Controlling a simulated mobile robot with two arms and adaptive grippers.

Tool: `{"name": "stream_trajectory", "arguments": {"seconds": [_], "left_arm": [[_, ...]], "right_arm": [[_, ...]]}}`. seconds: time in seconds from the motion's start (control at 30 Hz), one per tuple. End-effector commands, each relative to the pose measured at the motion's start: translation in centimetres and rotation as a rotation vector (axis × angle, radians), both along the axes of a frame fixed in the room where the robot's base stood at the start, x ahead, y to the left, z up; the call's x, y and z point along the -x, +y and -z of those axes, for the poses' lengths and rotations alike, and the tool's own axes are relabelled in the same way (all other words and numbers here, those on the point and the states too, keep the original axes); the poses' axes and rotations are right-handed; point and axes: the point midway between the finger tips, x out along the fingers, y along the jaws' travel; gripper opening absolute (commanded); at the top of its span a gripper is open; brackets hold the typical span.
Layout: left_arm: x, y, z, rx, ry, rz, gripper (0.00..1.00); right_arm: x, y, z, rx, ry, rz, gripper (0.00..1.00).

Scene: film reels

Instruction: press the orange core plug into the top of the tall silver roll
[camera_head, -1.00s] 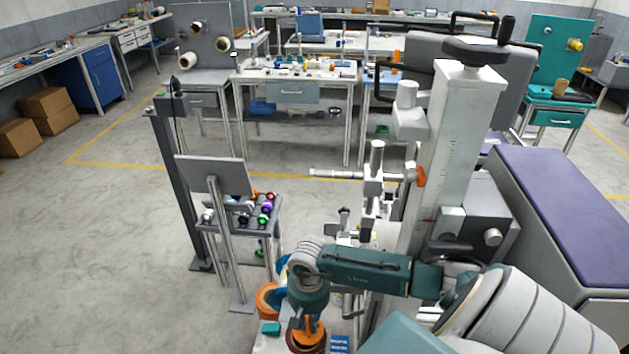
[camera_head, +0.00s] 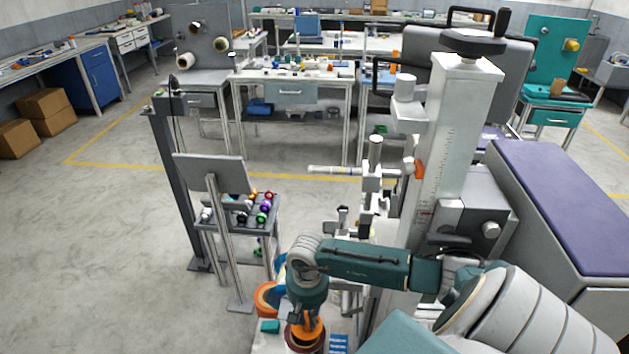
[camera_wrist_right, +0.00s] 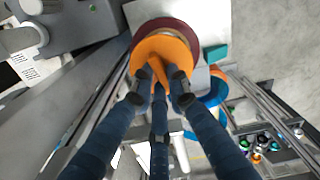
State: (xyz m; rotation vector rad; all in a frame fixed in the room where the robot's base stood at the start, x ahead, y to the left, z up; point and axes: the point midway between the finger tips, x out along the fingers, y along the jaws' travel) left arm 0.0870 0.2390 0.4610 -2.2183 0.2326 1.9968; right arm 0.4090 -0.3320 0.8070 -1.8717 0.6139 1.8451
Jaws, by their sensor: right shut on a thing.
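The orange core plug (camera_wrist_right: 172,48) fills the upper middle of the right wrist view, and its raised middle is between the fingers of my right gripper (camera_wrist_right: 159,88). My right gripper is shut on it. In the head view the plug (camera_head: 310,328) shows just under the gripper (camera_head: 304,318). A dark red roll (camera_wrist_right: 144,37) lies right behind the plug in the wrist view, and in the head view the roll (camera_head: 304,344) is below it. I cannot pick out the tall silver roll for certain, nor tell whether the plug touches what is below. My left gripper is not in view.
An orange roll (camera_head: 266,298) and a teal block (camera_head: 270,326) are left of my right gripper. A blue card (camera_head: 339,344) lies to its right. A tall grey column machine (camera_head: 450,150) stands close on the right. A small rack (camera_head: 265,232) holds colourful rolls.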

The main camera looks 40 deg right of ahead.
Motion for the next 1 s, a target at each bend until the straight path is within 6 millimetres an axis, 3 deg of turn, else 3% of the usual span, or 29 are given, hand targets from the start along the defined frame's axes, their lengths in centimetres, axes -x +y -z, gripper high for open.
{"name": "stream_trajectory", "arguments": {"seconds": [0.2,0.23,0.27,0.57,1.0], "left_arm": [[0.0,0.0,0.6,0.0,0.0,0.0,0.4],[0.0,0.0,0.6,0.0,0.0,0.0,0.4],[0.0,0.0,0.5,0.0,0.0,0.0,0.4],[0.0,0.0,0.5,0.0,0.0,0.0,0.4],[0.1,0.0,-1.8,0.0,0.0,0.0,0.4]], "right_arm": [[-0.3,-0.5,0.4,0.006,-0.005,0.008,0.0],[-0.3,-0.5,0.3,0.005,-0.004,0.008,0.19],[-0.3,-0.5,0.3,0.004,-0.003,0.008,0.23],[-0.1,-0.4,0.4,0.004,0.002,0.007,0.23],[-0.4,-0.5,-3.6,0.006,-0.008,0.007,0.23]]}}
